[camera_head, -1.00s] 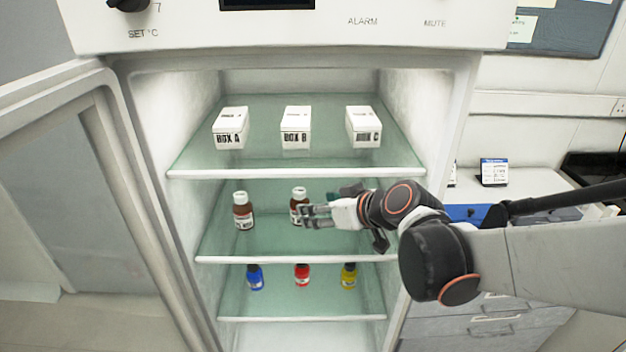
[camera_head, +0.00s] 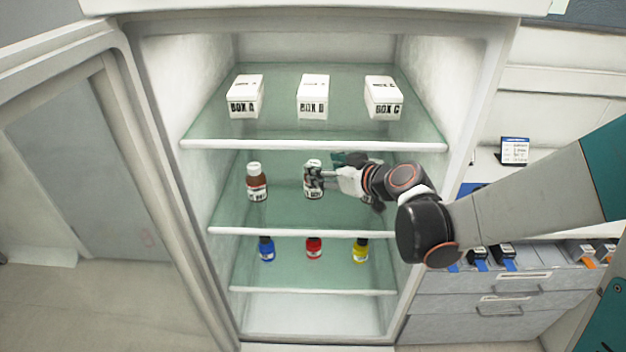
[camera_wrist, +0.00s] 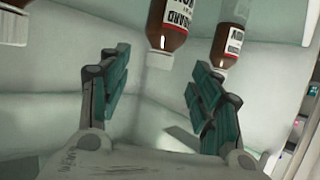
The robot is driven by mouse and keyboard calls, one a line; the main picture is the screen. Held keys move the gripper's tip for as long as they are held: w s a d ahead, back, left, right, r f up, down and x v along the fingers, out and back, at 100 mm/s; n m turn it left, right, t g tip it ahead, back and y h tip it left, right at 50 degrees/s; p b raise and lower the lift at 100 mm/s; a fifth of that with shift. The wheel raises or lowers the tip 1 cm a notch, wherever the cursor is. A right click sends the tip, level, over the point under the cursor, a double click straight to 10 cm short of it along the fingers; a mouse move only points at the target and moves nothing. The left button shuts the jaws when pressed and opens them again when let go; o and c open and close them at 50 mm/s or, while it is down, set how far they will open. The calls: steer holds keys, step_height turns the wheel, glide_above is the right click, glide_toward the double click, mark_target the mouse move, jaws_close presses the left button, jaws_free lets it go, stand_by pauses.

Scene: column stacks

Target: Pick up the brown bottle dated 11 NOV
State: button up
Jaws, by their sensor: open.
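One bottle (camera_head: 256,182) is at the left; the other bottle (camera_head: 313,190) is near the middle. My gripper (camera_head: 325,179) reaches in from the right and partly covers the middle bottle. The wrist view shows brown bottles upside down along its top: a left one (camera_wrist: 14,26), a middle one (camera_wrist: 167,38) and a right one (camera_wrist: 229,42). My open fingers (camera_wrist: 157,85) have nothing between them. The dates are too blurred or cut off to read surely.
White boxes A (camera_head: 245,98), B (camera_head: 313,98) and C (camera_head: 383,98) stand on the shelf above (camera_head: 300,144). Blue (camera_head: 266,250), red (camera_head: 314,248) and yellow (camera_head: 360,251) bottles stand on the shelf below. The fridge door (camera_head: 130,130) is open at the left.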

mark_target(314, 164)
steer(key=b+x, duration=0.1)
steer(key=x, duration=0.1)
steer(key=b+x, duration=0.1)
steer(key=x, duration=0.2)
steer(key=shift+w+a+r, duration=0.1)
steer(key=shift+w+a, duration=0.1)
steer(key=shift+w, duration=0.1)
steer(key=c, duration=1.1)
steer(key=shift+s, duration=0.2)
jaws_close()
